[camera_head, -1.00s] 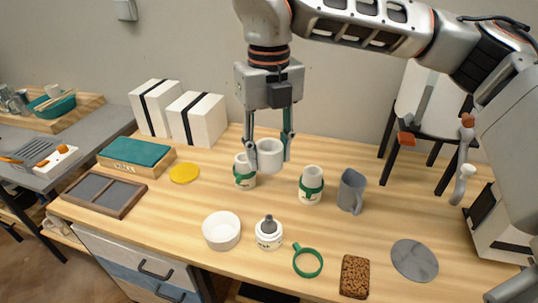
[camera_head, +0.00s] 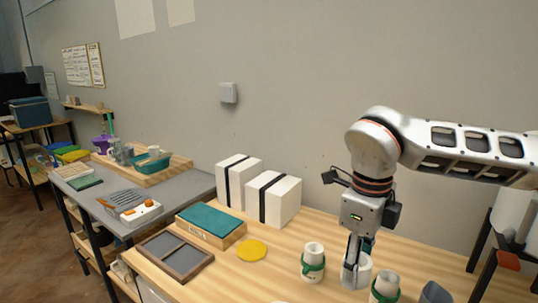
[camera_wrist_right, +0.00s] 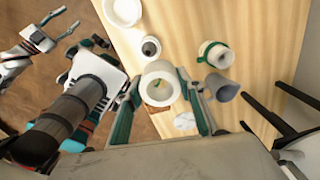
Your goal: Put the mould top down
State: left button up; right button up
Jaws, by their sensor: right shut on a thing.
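My right gripper (camera_head: 358,262) points down, shut on a white, round, hollow piece (camera_head: 364,272) that I take to be the mould top. In the right wrist view this piece (camera_wrist_right: 160,84) sits between the two fingers, its open rim facing the camera. In the head view it is between two white mugs with green bands, the left one (camera_head: 313,262) and the right one (camera_head: 385,288). I cannot tell whether it touches the table. My left gripper (camera_wrist_right: 66,21) shows at the left of the wrist view, fingers apart and empty, away from the table.
Two white blocks with black straps (camera_head: 272,198) stand at the back. A teal-topped box (camera_head: 210,222), a grey framed tray (camera_head: 176,256) and a yellow disc (camera_head: 252,250) lie left. A grey mug (camera_wrist_right: 222,88) and a bottle (camera_wrist_right: 150,47) are near the held piece.

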jog(key=s+d+f+n, duration=0.1)
jog(key=d+f+n, duration=0.2)
jog(key=n, duration=1)
jog(key=s+d+f+n, duration=0.1)
jog(key=d+f+n, duration=0.3)
jog(key=f+n, duration=0.5)
jog(key=n, duration=0.4)
jog(key=shift+s+d, duration=0.2)
jog(key=shift+s, duration=0.2)
